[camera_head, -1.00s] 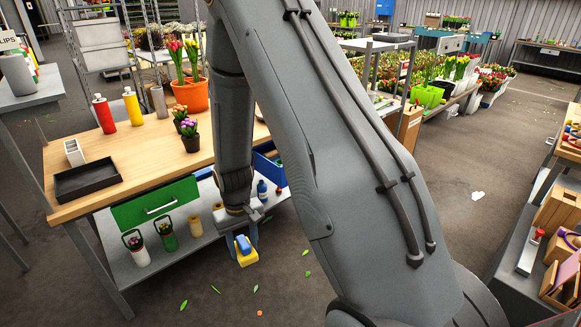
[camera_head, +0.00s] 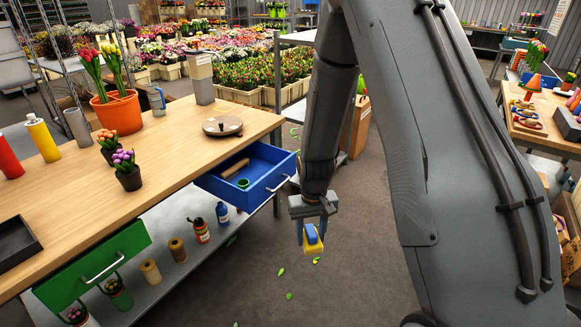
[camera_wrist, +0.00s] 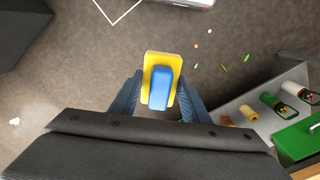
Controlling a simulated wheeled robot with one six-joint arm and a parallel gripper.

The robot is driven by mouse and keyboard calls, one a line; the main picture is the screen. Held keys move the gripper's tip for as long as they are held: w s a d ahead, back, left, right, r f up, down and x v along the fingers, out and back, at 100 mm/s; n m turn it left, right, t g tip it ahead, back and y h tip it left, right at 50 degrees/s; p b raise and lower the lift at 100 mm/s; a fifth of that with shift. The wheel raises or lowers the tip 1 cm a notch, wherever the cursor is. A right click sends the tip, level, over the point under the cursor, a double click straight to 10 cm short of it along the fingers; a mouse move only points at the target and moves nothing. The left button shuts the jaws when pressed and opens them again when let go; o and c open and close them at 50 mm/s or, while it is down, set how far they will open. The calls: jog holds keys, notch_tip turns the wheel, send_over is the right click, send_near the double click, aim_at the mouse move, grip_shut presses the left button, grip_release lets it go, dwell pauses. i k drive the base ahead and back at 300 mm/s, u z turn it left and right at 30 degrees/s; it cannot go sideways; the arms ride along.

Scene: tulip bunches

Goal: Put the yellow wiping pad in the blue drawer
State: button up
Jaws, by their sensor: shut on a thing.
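The yellow wiping pad (camera_head: 313,245) has a blue grip block on its back. My gripper (camera_head: 311,232) is shut on the pad by that blue block and holds it in the air over the floor; the wrist view shows the pad (camera_wrist: 153,60) between the two blue fingers of my gripper (camera_wrist: 157,90). The blue drawer (camera_head: 262,187) is pulled out from the right end of the wooden table, left of and a little above my gripper in the head view. Inside it lie a brown wooden piece (camera_head: 235,168) and a small green ring (camera_head: 243,183).
The wooden table (camera_head: 165,160) carries an orange flower pot (camera_head: 118,113), small tulip pots and a round dark-topped disc (camera_head: 222,125). A green drawer (camera_head: 95,265) sits at its front. Bottles and pots stand on the lower shelf. The floor around my gripper is clear except for leaves.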

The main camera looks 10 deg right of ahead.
aim_at(253, 180)
jog(key=z, duration=0.35)
jog(key=i, duration=1.1)
jog(key=u, duration=0.95)
jog(key=i, duration=0.85)
jog(key=u, duration=0.2)
